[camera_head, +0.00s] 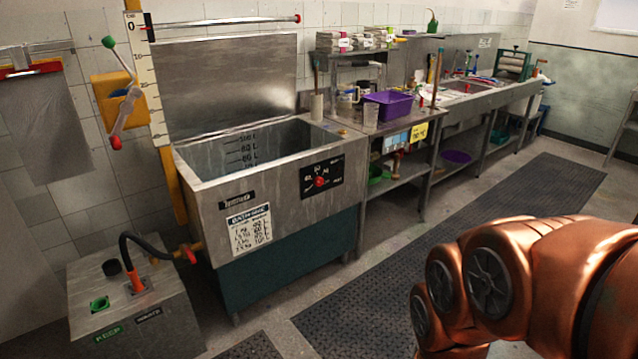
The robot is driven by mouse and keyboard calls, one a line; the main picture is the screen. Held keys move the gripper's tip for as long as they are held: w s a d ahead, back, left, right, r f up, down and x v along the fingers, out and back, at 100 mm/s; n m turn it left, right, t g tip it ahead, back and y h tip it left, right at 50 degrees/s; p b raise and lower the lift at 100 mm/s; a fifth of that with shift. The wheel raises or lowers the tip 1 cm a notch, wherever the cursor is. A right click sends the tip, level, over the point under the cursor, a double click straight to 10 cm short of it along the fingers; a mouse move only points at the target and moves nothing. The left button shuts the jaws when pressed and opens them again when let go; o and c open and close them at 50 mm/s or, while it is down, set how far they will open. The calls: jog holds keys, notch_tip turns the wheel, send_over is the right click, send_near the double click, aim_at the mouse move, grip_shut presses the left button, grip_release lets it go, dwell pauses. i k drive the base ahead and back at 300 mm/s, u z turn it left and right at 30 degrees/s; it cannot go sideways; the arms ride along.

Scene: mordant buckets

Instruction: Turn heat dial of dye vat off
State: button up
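The dye vat (270,165) is a grey metal tank with a dark green lower part, left of centre, with its lid raised behind it. The heat dial (320,182) is a small red knob on a black panel (308,175) on the vat's front, toward its right side. The dial's exact setting is too small to read. My copper-coloured arm fills the lower right, well apart from the vat. My gripper is not in view.
A metal box (150,325) with a hose stands at the vat's lower left. A bench with a purple bin (390,106) adjoins on the right. Dark floor mats (480,220) lie in front, with open floor.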

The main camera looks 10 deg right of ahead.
aim_at(318, 181)
jog(key=u, duration=0.2)
jog(key=i, duration=1.95)
jog(key=u, duration=0.35)
